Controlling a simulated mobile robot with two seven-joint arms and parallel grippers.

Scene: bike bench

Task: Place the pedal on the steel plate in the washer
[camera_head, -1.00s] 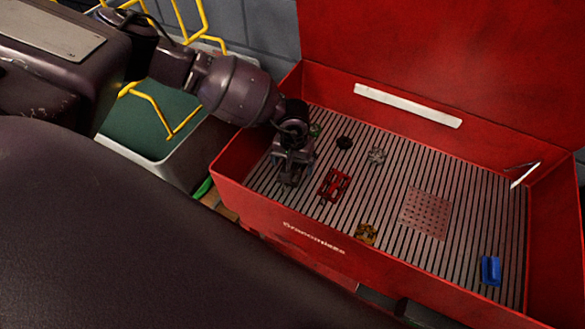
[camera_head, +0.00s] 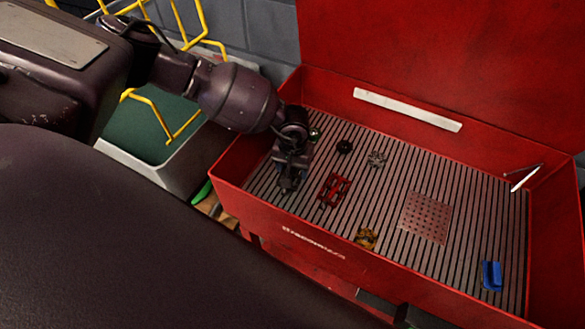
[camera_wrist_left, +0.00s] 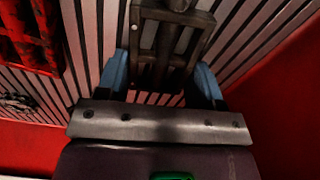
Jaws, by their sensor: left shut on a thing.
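My left gripper (camera_head: 288,180) is low over the slatted floor at the left end of the red washer (camera_head: 290,232). In the left wrist view its blue fingers (camera_wrist_left: 160,80) are shut on a dark pedal (camera_wrist_left: 163,52), one on each side of the frame. In the head view the gripper mostly hides this pedal. I cannot tell whether it touches the slats. A red pedal (camera_head: 334,190) lies on the slats just right of the gripper. The perforated steel plate (camera_head: 427,218) lies bare on the slats farther right. My right gripper is not in view.
A black round part (camera_head: 344,146) and a grey toothed part (camera_head: 377,159) lie behind the red pedal. A brass-coloured part (camera_head: 366,238) is near the front wall, and a blue block (camera_head: 491,274) is at the right. The slats around the plate are clear.

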